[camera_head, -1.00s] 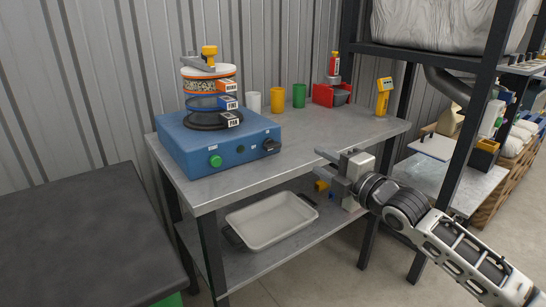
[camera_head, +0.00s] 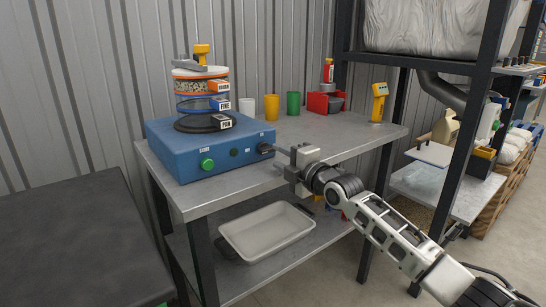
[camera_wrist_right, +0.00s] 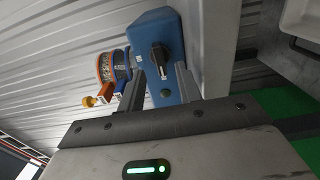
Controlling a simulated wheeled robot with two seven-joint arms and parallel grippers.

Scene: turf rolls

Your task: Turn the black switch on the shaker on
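The blue shaker (camera_head: 195,152) stands on the metal bench with a stack of sieves on top. Its black switch (camera_head: 265,148) is at the right end of the front panel, and a green button (camera_head: 207,164) is at the left. The switch also shows in the right wrist view (camera_wrist_right: 160,57), beyond and between the fingertips, not touched by them. My right gripper (camera_head: 281,160) is open and empty, just right of and in front of the switch. Its two fingers also show in the right wrist view (camera_wrist_right: 160,74). My left gripper is out of view.
White, yellow and green cups (camera_head: 271,107) stand behind on the bench (camera_head: 325,138), with a red device (camera_head: 322,102) and a yellow meter (camera_head: 379,101) farther right. A pale tray (camera_head: 268,232) lies on the lower shelf. A dark table (camera_head: 75,235) is at the left.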

